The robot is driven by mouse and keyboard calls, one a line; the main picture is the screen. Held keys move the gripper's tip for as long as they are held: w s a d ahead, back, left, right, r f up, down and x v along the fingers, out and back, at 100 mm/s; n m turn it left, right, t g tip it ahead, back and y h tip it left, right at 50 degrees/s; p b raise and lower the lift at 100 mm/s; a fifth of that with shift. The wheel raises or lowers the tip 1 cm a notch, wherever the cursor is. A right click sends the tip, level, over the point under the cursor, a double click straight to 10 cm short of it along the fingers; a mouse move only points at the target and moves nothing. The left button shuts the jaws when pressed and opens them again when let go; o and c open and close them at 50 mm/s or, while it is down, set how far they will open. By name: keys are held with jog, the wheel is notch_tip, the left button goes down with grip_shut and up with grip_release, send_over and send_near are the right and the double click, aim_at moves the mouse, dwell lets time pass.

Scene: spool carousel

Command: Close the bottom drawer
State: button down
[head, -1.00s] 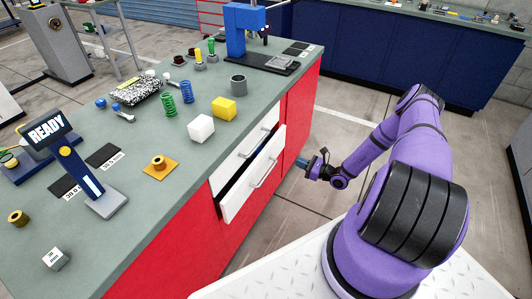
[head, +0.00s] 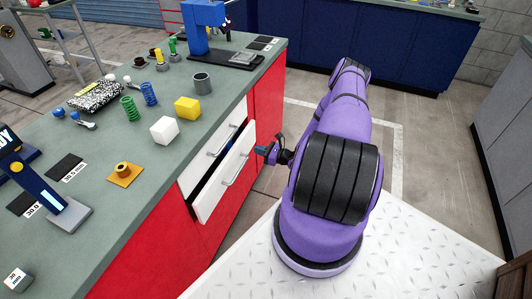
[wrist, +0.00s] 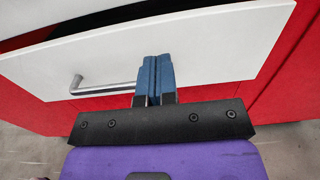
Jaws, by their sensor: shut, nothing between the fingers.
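The bottom drawer (head: 212,196) is a white front with a grey bar handle (head: 238,167), set in the red cabinet. It stands partly open, with a dark gap above its front. The top drawer (head: 212,150) above it looks shut. My gripper (head: 262,150) is beside the right end of the bottom drawer's front. In the wrist view the blue fingers (wrist: 155,75) are together and empty. They point at the white drawer front (wrist: 215,52), right of its handle (wrist: 95,86). I cannot tell whether the fingertips touch it.
The green worktop (head: 110,205) above holds a white cube (head: 164,131), a yellow cube (head: 187,108), a grey cup (head: 202,82), springs and a blue press (head: 205,28). The floor right of the cabinet is clear up to a blue cabinet (head: 355,45).

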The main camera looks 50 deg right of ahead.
aim_at(240, 144)
jog(key=x, duration=0.7)
jog(key=shift+f, duration=0.1)
jog(key=x, duration=0.4)
jog(key=shift+w+a, duration=0.1)
jog(key=shift+w, duration=0.35)
jog(key=shift+r, duration=0.2)
